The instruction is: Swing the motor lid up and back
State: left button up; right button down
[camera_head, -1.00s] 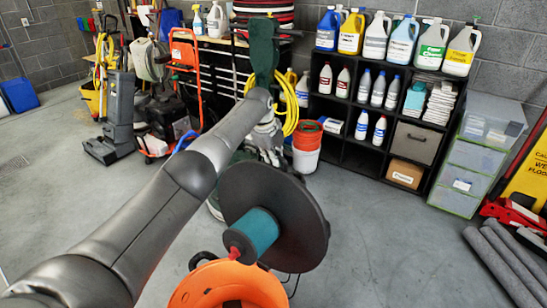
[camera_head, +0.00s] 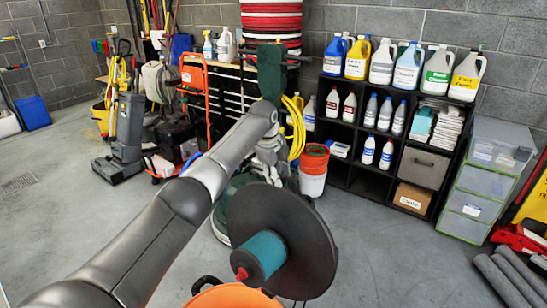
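A round black motor lid (camera_head: 310,215) stands tilted up near the bottom middle of the head view. A teal cylinder (camera_head: 265,256) with a red knob projects from the face turned towards me. Below it is an orange body (camera_head: 235,298), mostly cut off by the lower edge. My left arm comes in from the left and reaches past the lid's upper left. My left gripper (camera_head: 268,152) is behind and above the lid, partly hidden by my arm. Its fingertips are not clear, and I cannot tell whether they touch the lid. My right gripper is not in view.
A dark green floor machine (camera_head: 272,72) stands close behind my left gripper. A red-and-white bucket (camera_head: 313,168) is to its right. A black shelf (camera_head: 343,175) with bottles stands behind. Grey rolls (camera_head: 505,280) lie at lower right. The floor right of the lid is clear.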

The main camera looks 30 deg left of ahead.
pick_arm(q)
jog(key=v, duration=0.8)
jog(key=shift+f, duration=0.1)
